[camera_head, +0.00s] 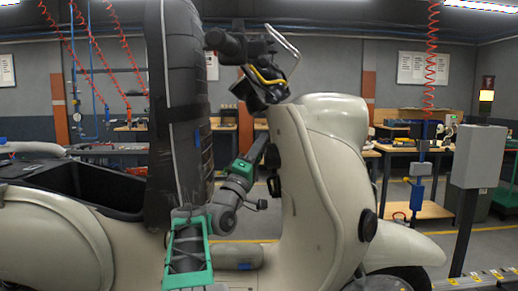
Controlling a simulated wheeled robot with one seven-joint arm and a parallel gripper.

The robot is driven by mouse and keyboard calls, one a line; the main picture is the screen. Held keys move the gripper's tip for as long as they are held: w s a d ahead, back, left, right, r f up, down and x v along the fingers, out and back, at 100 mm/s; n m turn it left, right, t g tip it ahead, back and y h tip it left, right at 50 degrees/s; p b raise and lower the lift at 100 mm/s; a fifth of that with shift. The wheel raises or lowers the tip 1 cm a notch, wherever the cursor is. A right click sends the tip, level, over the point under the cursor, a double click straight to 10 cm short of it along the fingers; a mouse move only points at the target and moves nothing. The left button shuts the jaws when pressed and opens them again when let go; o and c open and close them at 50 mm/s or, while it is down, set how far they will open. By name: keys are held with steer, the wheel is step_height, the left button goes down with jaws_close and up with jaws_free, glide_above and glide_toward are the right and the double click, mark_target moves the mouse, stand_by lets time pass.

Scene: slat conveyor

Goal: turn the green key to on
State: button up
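A cream scooter (326,190) stands across the view, its front to the right. The inner side of its front shield carries a dark round fitting (272,156) and a dark part (274,186) below it. No green key can be made out; it is too small or hidden. My arm, with green sections, reaches up and right from the bottom. My gripper (261,148) is at its far end, close to the dark fitting; I cannot tell whether they touch. Its fingers are too small and dark to read.
Black handlebars (258,62) with a yellow cable hang above my gripper. The dark open seat compartment (75,186) is at left. A grey box on a post (479,157) stands at right. Workbenches line the back.

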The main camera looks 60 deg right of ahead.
steer(key=shift+s, duration=0.25)
steer(key=b+v, duration=0.1)
steer(key=v, duration=0.7)
steer(key=shift+w+b, duration=0.2)
steer(key=shift+b, duration=0.15)
steer(key=b+v, duration=0.5)
steer(key=shift+a+f, duration=0.2)
steer(key=shift+a, duration=0.15)
